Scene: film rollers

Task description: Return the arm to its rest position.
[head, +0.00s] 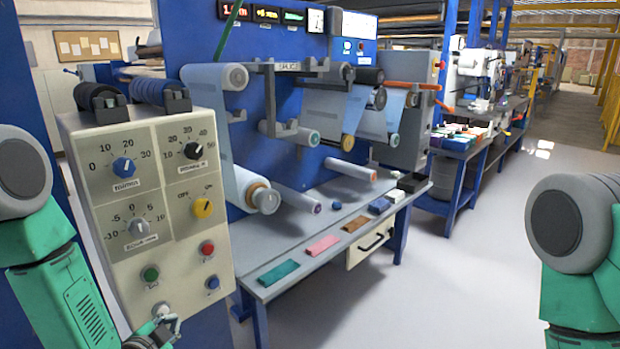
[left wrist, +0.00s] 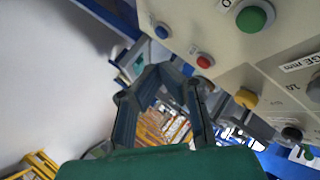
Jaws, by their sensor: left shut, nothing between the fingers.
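My left arm (head: 65,280) comes in from the left in the head view, and my left gripper (head: 164,325) shows at the bottom edge, in front of the lower part of the beige control panel. In the left wrist view the left gripper (left wrist: 165,75) has its fingers together with nothing held. It is close to the panel face, apart from the buttons as far as I can tell. My right arm (head: 580,240) shows at the right edge of the head view; its gripper is out of view.
The control panel (head: 185,265) has several knobs, a green button (head: 150,274), a red button (head: 207,248) and a blue button (head: 213,283). To its right, a grey table (head: 335,258) with coloured samples stands below film rollers (head: 265,198). The floor (head: 480,270) in front is clear.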

